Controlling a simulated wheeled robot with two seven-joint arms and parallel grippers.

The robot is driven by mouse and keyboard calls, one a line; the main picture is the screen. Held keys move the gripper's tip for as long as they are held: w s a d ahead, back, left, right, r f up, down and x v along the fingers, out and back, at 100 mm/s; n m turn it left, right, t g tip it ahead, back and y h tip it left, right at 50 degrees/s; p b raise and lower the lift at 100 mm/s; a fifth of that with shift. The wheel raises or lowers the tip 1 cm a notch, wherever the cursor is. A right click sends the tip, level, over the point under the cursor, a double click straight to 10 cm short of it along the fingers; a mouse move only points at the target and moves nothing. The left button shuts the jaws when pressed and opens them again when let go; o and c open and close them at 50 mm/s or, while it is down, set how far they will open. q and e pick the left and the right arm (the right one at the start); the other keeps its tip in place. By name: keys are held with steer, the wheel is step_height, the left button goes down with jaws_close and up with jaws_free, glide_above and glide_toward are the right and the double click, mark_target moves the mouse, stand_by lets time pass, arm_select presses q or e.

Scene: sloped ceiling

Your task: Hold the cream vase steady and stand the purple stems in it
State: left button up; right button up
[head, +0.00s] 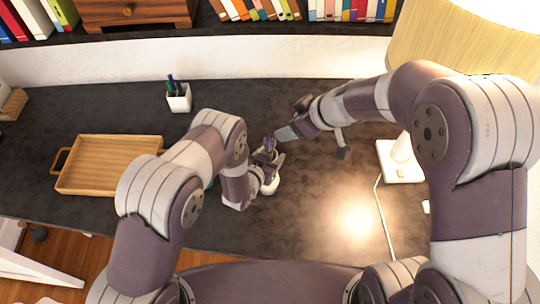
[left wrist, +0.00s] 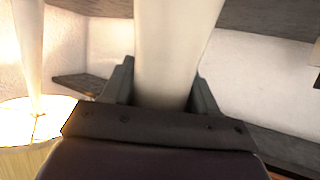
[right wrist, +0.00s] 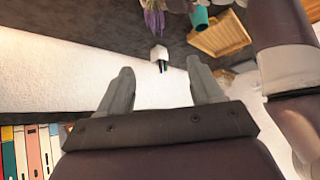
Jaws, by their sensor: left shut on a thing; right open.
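My left gripper (head: 266,168) is shut on the cream vase (head: 271,186), which stands on the dark desk in the head view. The vase's pale body (left wrist: 175,50) fills the space between the fingers in the left wrist view. The purple stems (head: 269,143) show just above the left gripper, at the vase's top. Their purple heads (right wrist: 153,20) also show in the right wrist view; their lower ends are hidden, so I cannot tell how they sit in the vase. My right gripper (head: 284,134) is open beside the stems, with nothing between its fingers (right wrist: 162,88).
A wooden tray (head: 105,187) lies at the left of the desk. A white pen holder (head: 179,101) stands at the back. A teal cup (right wrist: 200,18) is mostly hidden by my left arm in the head view. A lamp base (head: 400,172) with a cord stands at right.

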steer(key=v, duration=1.2)
steer(key=shift+s, duration=0.1)
arm_select(q)
steer(key=o, duration=1.5)
steer(key=v, duration=1.2)
steer(key=shift+f, duration=0.1)
